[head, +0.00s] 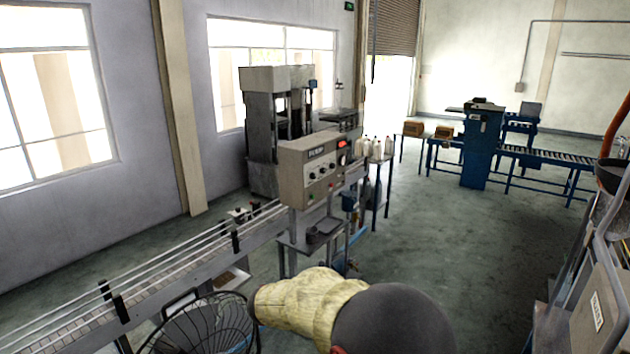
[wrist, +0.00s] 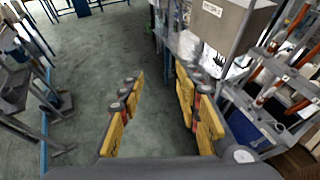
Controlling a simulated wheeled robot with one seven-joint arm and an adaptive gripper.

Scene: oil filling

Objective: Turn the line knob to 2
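A beige control box (head: 318,168) stands beside the conveyor in the middle of the head view. Its front face carries several small dark knobs (head: 319,174) and a red display or light. Which knob is the line knob, and its setting, are too small to tell. My arm, in a yellowish sleeve, reaches up from the bottom of the head view, well short of the box; my gripper cannot be made out there. In the wrist view my gripper (wrist: 163,110) is open, its yellow fingers wide apart and empty, above bare floor.
A railed conveyor (head: 170,280) runs along the left, with a black wire fan guard (head: 205,325) in front. White bottles (head: 377,148) stand behind the box. The floor (head: 440,235) to the right is clear. A shelf rack (wrist: 260,110) is at the wrist view's right.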

